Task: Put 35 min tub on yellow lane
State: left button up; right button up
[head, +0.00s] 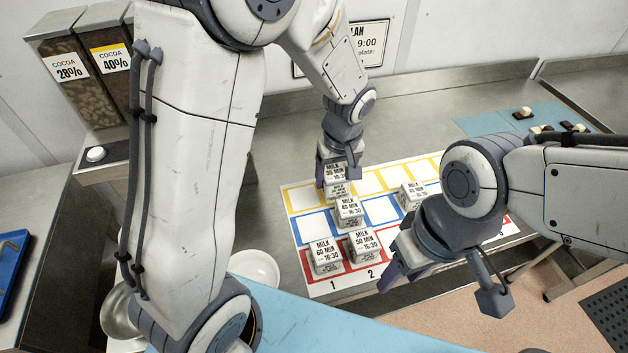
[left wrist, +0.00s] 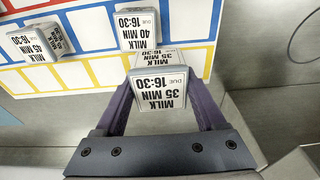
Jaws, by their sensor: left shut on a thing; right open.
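The 35 min tub (head: 336,172), a small white tub with a black-printed label, is between the fingers of my left gripper (head: 337,178). In the left wrist view the shut gripper (left wrist: 165,105) holds the tub (left wrist: 160,90) by its sides, label readable. My right gripper (head: 393,273) is open and empty by the board's front edge.
The 40 min tub (head: 348,211) stands close in front of the held tub, in the blue lane. The 45 min tub (head: 412,194) stands further right. The 60 min tub (head: 325,257) and 50 min tub (head: 363,245) stand in the red lane. Several yellow cells are free.

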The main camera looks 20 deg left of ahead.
pick_arm(q)
jog(key=p, duration=0.2)
send_over(303, 196)
jog(key=f, duration=0.4)
jog(key=shift+s+d+f, duration=0.3)
jog(key=shift+a+f, duration=0.15)
jog(key=shift+f, duration=2)
jog(key=shift+f+b, duration=0.15)
jog(key=shift+b, duration=0.15)
jog(key=o, duration=1.4)
jog(key=shift+o, duration=0.2)
